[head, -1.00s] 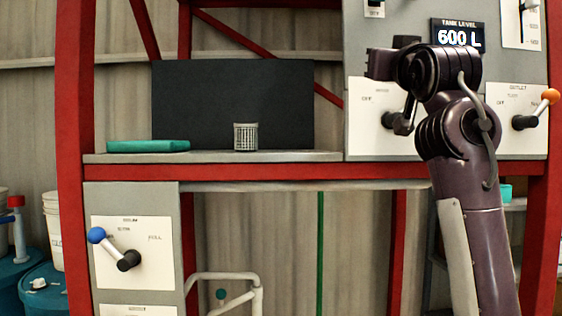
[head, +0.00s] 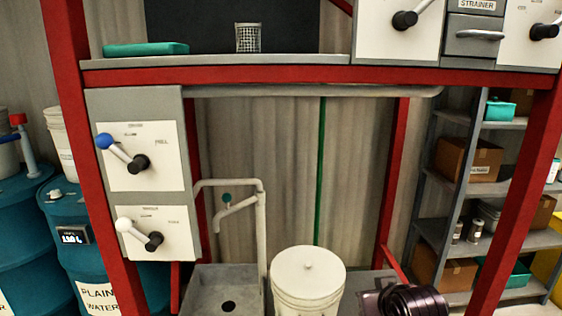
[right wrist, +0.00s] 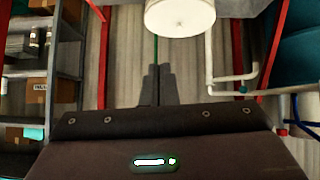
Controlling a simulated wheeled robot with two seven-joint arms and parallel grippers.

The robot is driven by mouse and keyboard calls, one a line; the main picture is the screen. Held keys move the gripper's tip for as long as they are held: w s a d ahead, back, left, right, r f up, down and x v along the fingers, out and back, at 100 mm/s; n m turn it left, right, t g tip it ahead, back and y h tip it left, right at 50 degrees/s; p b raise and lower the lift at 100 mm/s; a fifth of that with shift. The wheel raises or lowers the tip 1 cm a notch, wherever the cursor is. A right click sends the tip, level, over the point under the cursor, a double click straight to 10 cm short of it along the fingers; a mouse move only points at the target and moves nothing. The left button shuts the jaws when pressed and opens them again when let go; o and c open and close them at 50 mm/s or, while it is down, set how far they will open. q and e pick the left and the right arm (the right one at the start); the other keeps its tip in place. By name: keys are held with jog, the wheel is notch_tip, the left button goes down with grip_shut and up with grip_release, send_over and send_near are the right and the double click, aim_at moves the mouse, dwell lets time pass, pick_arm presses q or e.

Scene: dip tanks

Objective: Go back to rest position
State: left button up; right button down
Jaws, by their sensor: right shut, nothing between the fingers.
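My right gripper (right wrist: 157,85) shows in the right wrist view, its two dark fingers together with nothing between them. It is apart from the white lidded bucket (right wrist: 180,15) at the top of that view. In the head view only a dark purple part of my right arm shows at the bottom right, beside the bucket (head: 307,278); the right fingers are not visible there. My left gripper is in neither current view.
A red frame (head: 300,76) carries a grey shelf with a mesh basket (head: 248,38) and teal tray (head: 146,49). Lever panels (head: 140,156) stand at left, above a sink (head: 225,290). Blue drums (head: 75,240) stand far left; a storage rack (head: 450,200) stands right.

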jog(key=s+f+g, duration=0.3)
jog(key=s+f, duration=0.4)
jog(key=s, duration=0.5)
jog(key=s+f+g, duration=0.3)
jog(key=s+f, duration=0.4)
jog(key=s, duration=0.6)
notch_tip(320, 180, down, 29)
jog(key=s+n+g, duration=0.1)
jog(key=g, duration=0.1)
jog(key=s+d+f, duration=0.3)
jog(key=s+f, duration=1.6)
jog(key=s, duration=0.1)
jog(key=shift+g, duration=0.4)
jog(key=c, duration=2.1)
grip_release()
jog(key=shift+d, duration=0.1)
